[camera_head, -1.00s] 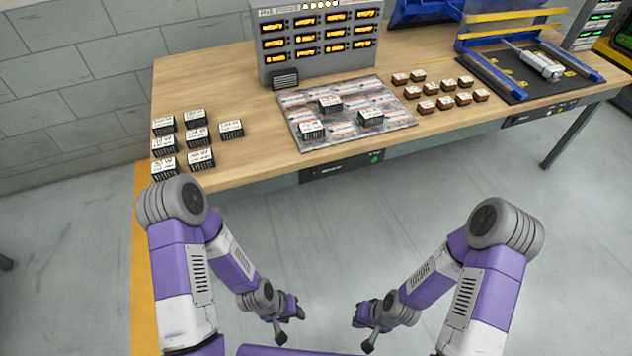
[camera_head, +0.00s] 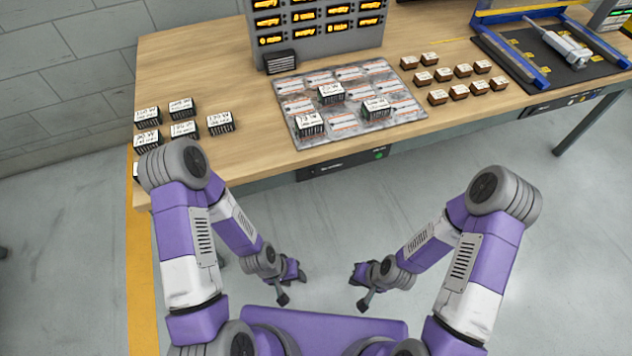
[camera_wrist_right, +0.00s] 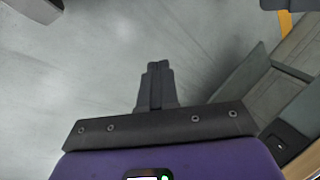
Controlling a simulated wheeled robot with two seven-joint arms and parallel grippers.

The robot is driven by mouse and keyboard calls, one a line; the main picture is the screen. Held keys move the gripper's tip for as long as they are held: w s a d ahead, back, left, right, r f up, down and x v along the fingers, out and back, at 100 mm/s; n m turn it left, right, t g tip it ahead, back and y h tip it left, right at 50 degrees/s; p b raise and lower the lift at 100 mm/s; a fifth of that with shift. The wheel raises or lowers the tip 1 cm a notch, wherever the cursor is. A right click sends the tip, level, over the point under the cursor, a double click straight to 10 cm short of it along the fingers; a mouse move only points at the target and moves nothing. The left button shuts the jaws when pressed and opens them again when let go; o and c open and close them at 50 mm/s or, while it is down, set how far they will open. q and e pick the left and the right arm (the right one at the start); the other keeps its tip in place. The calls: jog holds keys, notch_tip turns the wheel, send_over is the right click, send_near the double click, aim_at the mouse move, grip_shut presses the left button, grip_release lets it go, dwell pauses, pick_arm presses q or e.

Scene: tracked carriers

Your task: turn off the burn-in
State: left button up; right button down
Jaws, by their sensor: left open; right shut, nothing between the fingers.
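A grey burn-in rack (camera_head: 318,38) with rows of orange-lit bays stands at the back of the wooden table, its top cut off by the frame. A dark panel with a green button (camera_head: 379,154) sits on the table's front edge. My left gripper (camera_head: 291,288) hangs low over the floor in front of the table, open and empty. My right gripper (camera_head: 361,295) hangs beside it, also clear of the table. In the right wrist view its fingers (camera_wrist_right: 158,72) are closed together with nothing between them.
A patterned mat (camera_head: 345,130) carries three dark-sided, white-topped blocks. Several similar blocks (camera_head: 183,128) stand at the table's left, and several small brown blocks (camera_head: 439,97) right of the mat. A blue-railed fixture (camera_head: 510,62) is at the far right. Floor before the table is clear.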

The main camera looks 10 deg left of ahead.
jog(key=w+a+m+t+y+b, duration=0.25)
jog(key=w+a+t, duration=0.35)
jog(key=w, duration=0.3)
pick_arm(q)
notch_tip(320, 180, down, 4)
jog(key=shift+r+b, duration=0.1)
jog(key=shift+b, duration=0.5)
pick_arm(e)
jog(key=w+a+r+m+t, duration=0.3)
jog(key=w+r+m+t, duration=0.4)
jog(key=shift+a+r+m+t, duration=0.15)
jog(key=shift+m+t, duration=0.15)
jog(key=shift+m, duration=0.05)
